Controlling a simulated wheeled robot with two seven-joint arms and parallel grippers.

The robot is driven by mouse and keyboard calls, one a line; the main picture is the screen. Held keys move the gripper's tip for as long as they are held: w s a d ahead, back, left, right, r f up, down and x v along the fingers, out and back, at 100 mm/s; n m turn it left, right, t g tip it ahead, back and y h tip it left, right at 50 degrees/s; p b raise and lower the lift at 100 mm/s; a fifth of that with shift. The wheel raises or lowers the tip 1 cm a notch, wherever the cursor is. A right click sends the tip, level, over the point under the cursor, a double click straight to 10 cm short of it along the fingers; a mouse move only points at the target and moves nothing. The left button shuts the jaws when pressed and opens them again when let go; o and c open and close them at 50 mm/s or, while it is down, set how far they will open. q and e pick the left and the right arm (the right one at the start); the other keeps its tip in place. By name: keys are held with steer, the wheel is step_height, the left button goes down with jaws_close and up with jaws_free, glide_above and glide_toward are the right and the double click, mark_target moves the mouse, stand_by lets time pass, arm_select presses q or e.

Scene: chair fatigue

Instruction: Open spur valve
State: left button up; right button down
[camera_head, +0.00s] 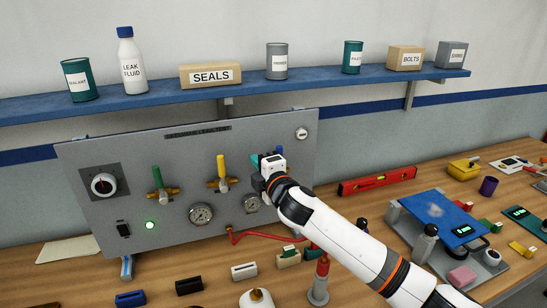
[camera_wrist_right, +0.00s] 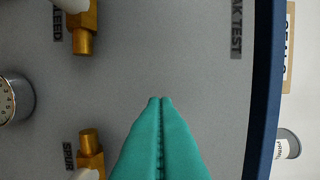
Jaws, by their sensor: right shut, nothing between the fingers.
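The panel (camera_head: 120,160) carries a row of brass valves. One has a green lever (camera_head: 157,178) and one a yellow lever (camera_head: 221,168), both pointing up. In the right wrist view, the spur valve's brass fitting (camera_wrist_right: 91,150) shows at lower left beside its "SPUR" label (camera_wrist_right: 69,156); its lever cannot be made out. The bleed valve's fitting (camera_wrist_right: 84,35) is at upper left. My left gripper is out of view.
Gauges (camera_head: 201,214) sit below the valves. A blue shelf (camera_head: 180,97) with cans and boxes runs above the panel. A red hose (camera_head: 265,238), a red level (camera_head: 377,181) and several small blocks lie on the bench below and to the right.

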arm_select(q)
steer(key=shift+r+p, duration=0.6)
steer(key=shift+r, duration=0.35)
arm_select(e)
steer(key=d, duration=0.4)
steer(key=shift+w, duration=0.15)
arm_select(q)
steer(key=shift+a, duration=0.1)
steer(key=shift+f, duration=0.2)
arm_select(e)
steer(key=shift+w+d+r+m, duration=0.1)
steer(key=shift+d+m, duration=0.3)
steer(key=shift+m, duration=0.3)
arm_select(q)
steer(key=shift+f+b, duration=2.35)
steer(key=shift+b, duration=0.2)
arm_select(e)
steer(key=w+d+f+m+t+h, duration=0.1)
steer(key=d+m, duration=0.3)
steer(key=m, duration=0.5)
steer(key=w+d+f+m+t, duration=0.1)
steer(key=d+f+m, duration=0.3)
steer(key=m, duration=0.5)
steer(key=shift+w+m+h, duration=0.3)
steer(key=shift+m+h, duration=0.1)
steer(key=shift+r, duration=0.1)
